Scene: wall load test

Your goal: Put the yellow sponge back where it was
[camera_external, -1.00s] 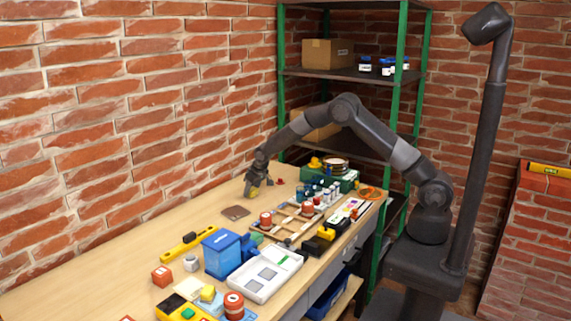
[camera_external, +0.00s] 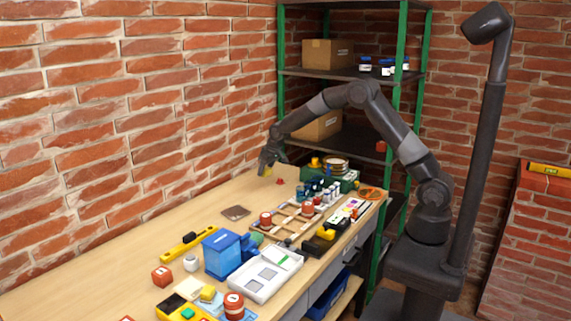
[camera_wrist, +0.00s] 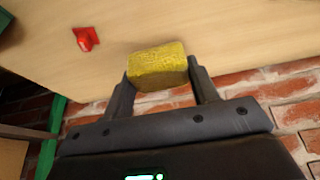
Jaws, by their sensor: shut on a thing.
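My gripper (camera_external: 267,168) is at the far end of the workbench, near the brick wall. In the wrist view my gripper (camera_wrist: 160,85) is shut on the yellow sponge (camera_wrist: 158,64), which sits between its two fingertips. In the external view only a small bit of the yellow sponge (camera_external: 267,172) shows under the gripper. I cannot tell whether the sponge touches the tabletop (camera_external: 120,238). A small red object (camera_wrist: 85,38) lies on the bench to the left of the sponge in the wrist view.
A dark flat square (camera_external: 236,212) lies on the bench. A wooden rack (camera_external: 285,226), a green case (camera_external: 345,180) and a blue box (camera_external: 222,252) stand nearer the right edge. A green-posted shelf (camera_external: 345,75) stands behind the bench. The bench's left side is mostly clear.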

